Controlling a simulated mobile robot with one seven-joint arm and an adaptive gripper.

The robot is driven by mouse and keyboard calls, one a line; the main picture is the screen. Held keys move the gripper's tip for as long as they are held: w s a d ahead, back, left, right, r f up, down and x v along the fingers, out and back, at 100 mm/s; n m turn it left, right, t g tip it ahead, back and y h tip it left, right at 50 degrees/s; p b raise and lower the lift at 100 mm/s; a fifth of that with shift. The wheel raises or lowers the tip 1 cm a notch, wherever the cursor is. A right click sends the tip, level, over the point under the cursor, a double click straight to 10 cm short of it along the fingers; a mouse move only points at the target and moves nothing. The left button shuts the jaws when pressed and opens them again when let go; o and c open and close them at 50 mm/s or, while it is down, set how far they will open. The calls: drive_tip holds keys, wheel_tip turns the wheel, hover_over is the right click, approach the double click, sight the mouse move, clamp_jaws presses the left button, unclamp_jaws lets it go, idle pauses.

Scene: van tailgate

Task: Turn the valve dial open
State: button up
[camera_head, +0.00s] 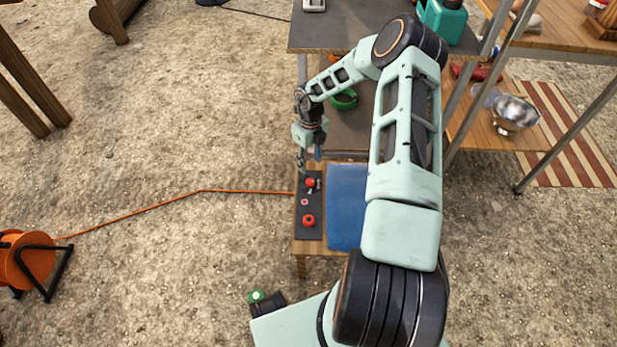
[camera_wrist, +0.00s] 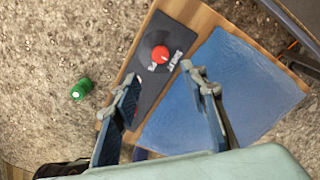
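A dark panel (camera_head: 314,233) with red controls lies along the left side of a small wooden table. A larger red dial (camera_head: 308,220) sits at its near end. A smaller red control (camera_head: 310,183) sits at the far end, with a tiny red one (camera_head: 305,202) between. My gripper (camera_wrist: 158,76) is open and empty. Its fingers are spread over the panel and mat, hiding part of the panel. In the head view my gripper (camera_head: 309,166) is over the panel's far end.
A blue mat (camera_head: 346,207) covers the table's right side. A taller dark table (camera_head: 340,36) stands behind, with a green ring (camera_head: 344,99) below. An orange cable (camera_head: 200,190) runs from a reel (camera_head: 25,258) to the panel. Left ground is mostly clear.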

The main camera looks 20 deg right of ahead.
sight(310, 181)
wheel_tip(310, 181, down, 10)
drive_tip(key=b, duration=0.3)
drive_tip(key=shift+f, duration=0.2)
clamp_jaws()
